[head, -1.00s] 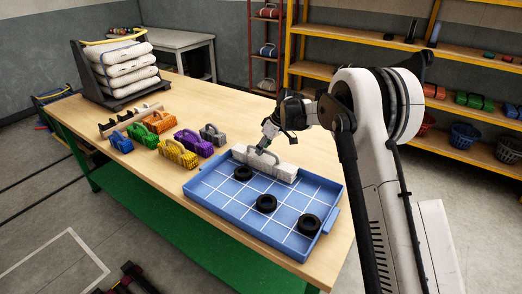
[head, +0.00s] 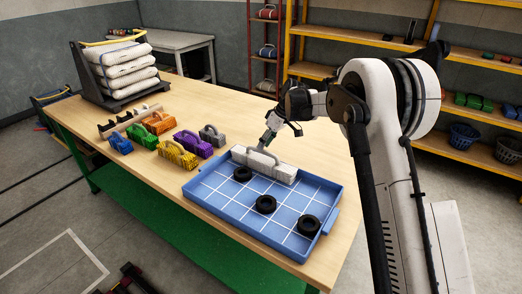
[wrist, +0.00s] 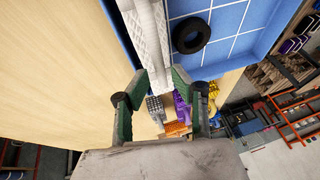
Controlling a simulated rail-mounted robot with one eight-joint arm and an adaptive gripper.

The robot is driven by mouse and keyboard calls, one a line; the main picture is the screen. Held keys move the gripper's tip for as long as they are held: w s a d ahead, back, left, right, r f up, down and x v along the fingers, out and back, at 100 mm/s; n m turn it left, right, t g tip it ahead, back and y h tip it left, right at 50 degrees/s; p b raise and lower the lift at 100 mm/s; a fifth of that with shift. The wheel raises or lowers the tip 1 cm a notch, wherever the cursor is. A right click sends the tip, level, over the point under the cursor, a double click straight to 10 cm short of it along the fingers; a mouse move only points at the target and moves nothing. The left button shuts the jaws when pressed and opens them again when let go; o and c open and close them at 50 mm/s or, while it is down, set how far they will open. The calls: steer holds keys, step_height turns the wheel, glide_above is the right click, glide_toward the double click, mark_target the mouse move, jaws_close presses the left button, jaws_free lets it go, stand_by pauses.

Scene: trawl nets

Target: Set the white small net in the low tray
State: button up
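The white small net (head: 270,165) is a long white block with a pale grey arched handle. It lies in the low blue tray (head: 205,202), along the tray's far wall. My gripper (head: 267,142) is just above the handle in the head view. In the wrist view my gripper (wrist: 156,80) has its green fingers spread apart. The white net (wrist: 150,40) shows beyond and between them, with no finger visibly pressed on it. The net's underside is hidden.
Several black rings, one of them here (head: 265,204), lie in the tray. Purple (head: 193,144), yellow (head: 177,153), orange, blue and grey nets stand to the left. A rack of stacked white bundles (head: 125,68) is at the far left. Bare table lies behind the tray.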

steer(key=s+d+r+m+t, duration=0.1)
steer(key=s+d+r, duration=0.2)
steer(key=r, duration=0.3)
steer(key=s+d+r+m+h, duration=0.1)
steer(key=s+d+r, duration=0.2)
steer(key=r, duration=0.2)
steer(key=s+d+r+m+t, duration=0.1)
steer(key=s+d+r, duration=0.25)
steer(key=r, duration=0.25)
steer(key=s+d+r+m+t+h, duration=0.1)
steer(key=s+d+r, duration=0.15)
steer(key=s, duration=0.35)
steer(key=s+d+r+m, duration=0.2)
steer(key=s+r, duration=0.1)
steer(key=s, duration=0.3)
steer(key=s+d+f+m+t+h, duration=0.1)
steer(key=s+d+f, duration=0.1)
steer(key=s, duration=0.6)
steer(key=s+d+f+m+t+h, duration=0.1)
steer(key=s+d+f+m, duration=0.1)
steer(key=s, duration=0.7)
steer(key=s+d+f+m+t+h, duration=0.1)
steer(key=s+d+f+m, duration=0.1)
steer(key=s, duration=0.7)
steer(key=d+f, duration=0.1)
steer(key=d, duration=0.1)
steer(key=shift+s+d+t, duration=0.15)
steer(key=shift+d+t, duration=0.15)
steer(key=shift+d, duration=0.05)
